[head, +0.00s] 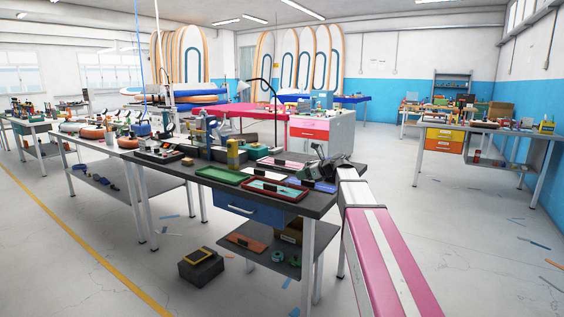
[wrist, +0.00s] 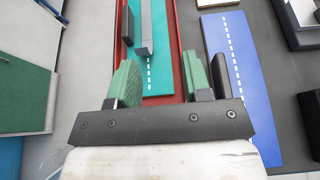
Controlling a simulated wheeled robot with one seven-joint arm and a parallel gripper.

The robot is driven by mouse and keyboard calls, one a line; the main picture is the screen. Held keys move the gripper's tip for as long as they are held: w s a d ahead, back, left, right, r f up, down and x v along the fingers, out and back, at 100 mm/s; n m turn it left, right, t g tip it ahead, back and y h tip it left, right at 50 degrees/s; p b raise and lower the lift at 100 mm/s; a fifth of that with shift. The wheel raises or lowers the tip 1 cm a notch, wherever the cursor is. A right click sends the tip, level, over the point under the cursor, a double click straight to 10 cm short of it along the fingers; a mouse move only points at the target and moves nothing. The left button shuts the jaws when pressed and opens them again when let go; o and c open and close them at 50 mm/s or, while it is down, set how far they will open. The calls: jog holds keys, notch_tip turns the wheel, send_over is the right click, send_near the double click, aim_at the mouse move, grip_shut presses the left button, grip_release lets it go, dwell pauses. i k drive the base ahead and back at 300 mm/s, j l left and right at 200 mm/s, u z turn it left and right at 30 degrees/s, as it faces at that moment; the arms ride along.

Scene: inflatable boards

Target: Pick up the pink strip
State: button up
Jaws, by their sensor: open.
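A pale pink strip (head: 282,163) with a dark piece on it appears to lie on the dark bench top in the head view, behind the red tray; it is small there. I cannot make out a pink strip in the wrist view. My gripper (wrist: 163,80) is open, its green-padded fingers apart, over a teal strip (wrist: 157,80) with white dashes in the red tray (wrist: 125,20). A grey bar (wrist: 146,30) lies on the teal strip. A blue dashed strip (wrist: 240,85) is to the right. In the head view my gripper (head: 322,160) is above the bench's right end.
The bench (head: 325,199) also bears a green tray (head: 224,175), a yellow can (head: 233,153) and dark bins. A black box (head: 201,267) stands on the floor in front. Open floor lies to the right, with scattered scraps; another bench (head: 485,128) stands beyond.

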aim_at(282, 163)
jog(key=i, duration=0.95)
